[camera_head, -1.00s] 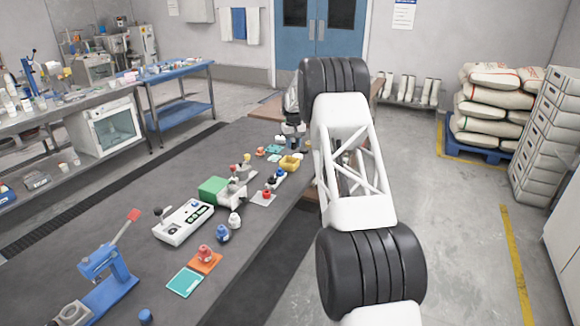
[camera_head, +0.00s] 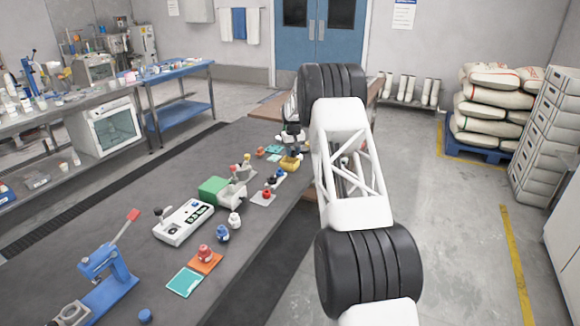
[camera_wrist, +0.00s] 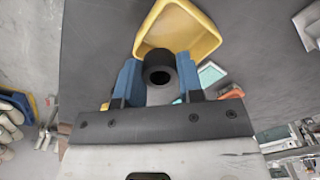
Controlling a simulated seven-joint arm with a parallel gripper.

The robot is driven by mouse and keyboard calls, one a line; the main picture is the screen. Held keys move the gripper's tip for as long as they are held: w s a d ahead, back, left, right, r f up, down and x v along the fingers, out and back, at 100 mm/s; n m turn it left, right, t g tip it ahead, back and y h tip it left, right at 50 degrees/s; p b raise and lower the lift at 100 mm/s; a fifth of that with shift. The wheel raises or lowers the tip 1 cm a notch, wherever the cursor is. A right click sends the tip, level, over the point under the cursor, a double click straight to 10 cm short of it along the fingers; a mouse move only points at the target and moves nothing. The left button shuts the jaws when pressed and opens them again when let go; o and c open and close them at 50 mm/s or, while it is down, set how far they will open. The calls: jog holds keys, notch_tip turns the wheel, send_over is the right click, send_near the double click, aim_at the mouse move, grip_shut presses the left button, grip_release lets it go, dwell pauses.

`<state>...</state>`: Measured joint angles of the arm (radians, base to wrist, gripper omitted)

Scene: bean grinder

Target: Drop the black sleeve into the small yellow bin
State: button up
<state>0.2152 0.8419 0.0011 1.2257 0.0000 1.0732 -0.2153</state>
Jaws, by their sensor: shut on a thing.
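The black sleeve (camera_wrist: 160,70) is a short dark ring held between the two blue fingers of my gripper (camera_wrist: 158,80) in the wrist view. My gripper is shut on it. The small yellow bin (camera_wrist: 205,38) lies just beyond the sleeve, and the sleeve overlaps its near edge in that view. I cannot tell how high the sleeve is above the bin. In the head view the yellow bin (camera_head: 290,163) is on the dark table, with my gripper (camera_head: 290,150) above it. The sleeve is not clear there.
The dark table (camera_head: 120,205) carries a white control box (camera_head: 183,222), a green block machine (camera_head: 214,190) and a blue press (camera_head: 105,270). Teal and small coloured pieces lie close to the bin. The table's right edge runs beside my arm.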

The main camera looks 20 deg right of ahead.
jog(key=shift+f, duration=0.95)
jog(key=o, duration=1)
jog(key=shift+r, duration=3.9)
jog(key=shift+a+r, duration=0.1)
